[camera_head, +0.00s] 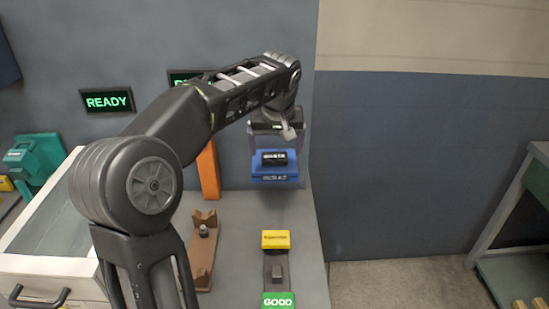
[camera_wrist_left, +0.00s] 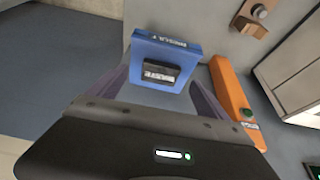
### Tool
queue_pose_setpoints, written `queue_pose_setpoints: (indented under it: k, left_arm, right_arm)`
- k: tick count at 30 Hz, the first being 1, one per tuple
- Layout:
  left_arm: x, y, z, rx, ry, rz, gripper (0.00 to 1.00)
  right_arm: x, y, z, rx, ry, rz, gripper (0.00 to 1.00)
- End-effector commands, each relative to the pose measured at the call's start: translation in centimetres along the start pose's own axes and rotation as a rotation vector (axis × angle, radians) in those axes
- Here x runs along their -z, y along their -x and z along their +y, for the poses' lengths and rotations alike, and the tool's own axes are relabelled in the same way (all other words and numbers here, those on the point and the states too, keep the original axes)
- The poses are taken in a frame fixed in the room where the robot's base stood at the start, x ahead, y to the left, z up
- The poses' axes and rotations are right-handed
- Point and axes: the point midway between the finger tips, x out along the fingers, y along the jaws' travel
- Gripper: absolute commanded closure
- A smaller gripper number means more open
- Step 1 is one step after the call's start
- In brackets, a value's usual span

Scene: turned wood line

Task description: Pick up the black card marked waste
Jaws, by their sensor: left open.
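The black card marked waste (camera_head: 275,157) lies on a blue holder (camera_head: 276,178) at the back of the grey bench. In the left wrist view the card (camera_wrist_left: 158,75) sits on the near part of the blue holder (camera_wrist_left: 178,50), which has a dark label along its far edge. My left gripper (camera_head: 277,165) is open, with its fingers to either side of the card and holder. In the left wrist view the open gripper (camera_wrist_left: 161,82) shows nothing held; I cannot tell the exact height of its fingertips. My right gripper is not in view.
A yellow block (camera_head: 276,239) and a green GOOD sign (camera_head: 278,300) stand at the front of the bench. An orange post (camera_head: 208,170) and a brown wooden stand (camera_head: 203,250) are to the left. A grey wall is behind; a shelf (camera_head: 520,210) is far right.

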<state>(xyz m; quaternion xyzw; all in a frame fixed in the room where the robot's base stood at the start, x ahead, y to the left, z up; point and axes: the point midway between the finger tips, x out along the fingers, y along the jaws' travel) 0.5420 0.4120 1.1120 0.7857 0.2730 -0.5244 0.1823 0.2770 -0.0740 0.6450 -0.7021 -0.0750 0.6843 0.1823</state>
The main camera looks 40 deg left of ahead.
Motion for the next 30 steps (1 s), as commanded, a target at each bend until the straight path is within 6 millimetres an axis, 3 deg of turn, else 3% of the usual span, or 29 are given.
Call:
queue_pose_setpoints:
  k: [9, 27, 30]
  left_arm:
    - [0.0, -3.9, -0.2, 0.001, 0.001, -0.001, 0.11]
    - [-0.1, -4.1, -0.2, 0.0, 0.001, -0.001, 0.11]
    - [-0.1, -4.1, -0.2, 0.0, 0.001, -0.001, 0.18]
  right_arm:
    - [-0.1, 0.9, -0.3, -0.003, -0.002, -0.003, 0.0]
    - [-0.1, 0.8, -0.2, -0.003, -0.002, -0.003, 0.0]
    - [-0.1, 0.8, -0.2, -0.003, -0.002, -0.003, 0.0]
